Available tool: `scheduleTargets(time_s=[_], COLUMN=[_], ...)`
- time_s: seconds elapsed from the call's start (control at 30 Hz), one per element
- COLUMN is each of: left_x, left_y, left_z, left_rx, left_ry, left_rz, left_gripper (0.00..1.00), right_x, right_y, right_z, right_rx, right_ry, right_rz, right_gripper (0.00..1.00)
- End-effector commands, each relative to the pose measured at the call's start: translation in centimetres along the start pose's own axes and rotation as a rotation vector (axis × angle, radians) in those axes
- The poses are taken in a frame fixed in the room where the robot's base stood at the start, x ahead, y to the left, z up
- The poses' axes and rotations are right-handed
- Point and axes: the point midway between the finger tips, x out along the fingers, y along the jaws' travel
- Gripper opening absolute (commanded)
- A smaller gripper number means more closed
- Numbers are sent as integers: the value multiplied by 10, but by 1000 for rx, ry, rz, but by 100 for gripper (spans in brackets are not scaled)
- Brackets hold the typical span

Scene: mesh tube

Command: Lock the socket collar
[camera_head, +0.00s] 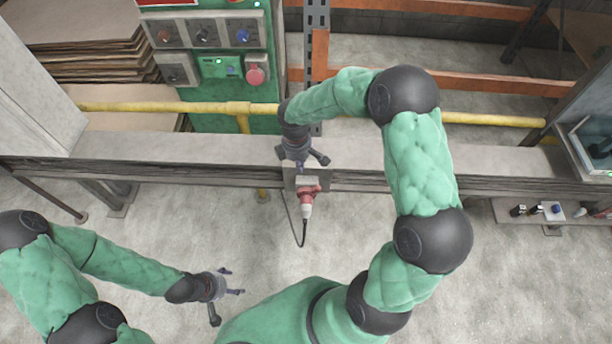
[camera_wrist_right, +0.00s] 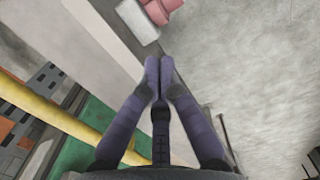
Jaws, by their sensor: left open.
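A red socket with its collar (camera_head: 308,190) sits on a grey mounting plate on the front face of the long grey beam. A white-ended plug (camera_head: 306,210) hangs at the socket's lower end, with a dark cable running down. The red part also shows at the top of the right wrist view (camera_wrist_right: 161,10), beside a pale grey box (camera_wrist_right: 138,22). My right gripper (camera_wrist_right: 160,66) has its fingertips together with nothing between them. It is over the beam, just above and apart from the socket. My left gripper (camera_head: 236,281) is open and empty at lower left. Whether the collar is turned cannot be told.
A yellow pipe (camera_head: 180,107) runs along behind the beam (camera_head: 150,147). A green control panel (camera_head: 215,66) with knobs and a red button stands behind at left. A small shelf with bottles (camera_head: 545,212) is at right. The floor before the beam is clear.

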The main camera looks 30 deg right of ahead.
Motion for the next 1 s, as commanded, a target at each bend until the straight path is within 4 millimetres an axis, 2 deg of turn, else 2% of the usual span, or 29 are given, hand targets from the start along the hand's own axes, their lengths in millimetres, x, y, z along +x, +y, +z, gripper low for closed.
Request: scheduleTargets(time_s=[0.5,0.7,1.0], left_x=[36,45,48], left_y=[-13,-16,-17], left_z=[-1,-2,-2], left_rx=[0,0,0], left_ry=[0,0,0], left_rz=[0,0,0], left_gripper=[69,69,69], right_x=[97,113,119], right_y=[-1,-1,-1], right_z=[0,20,28], right_rx=[2,5,2], right_ry=[0,2,1], right_rz=[-4,-2,-2], right_gripper=[0,0,0])
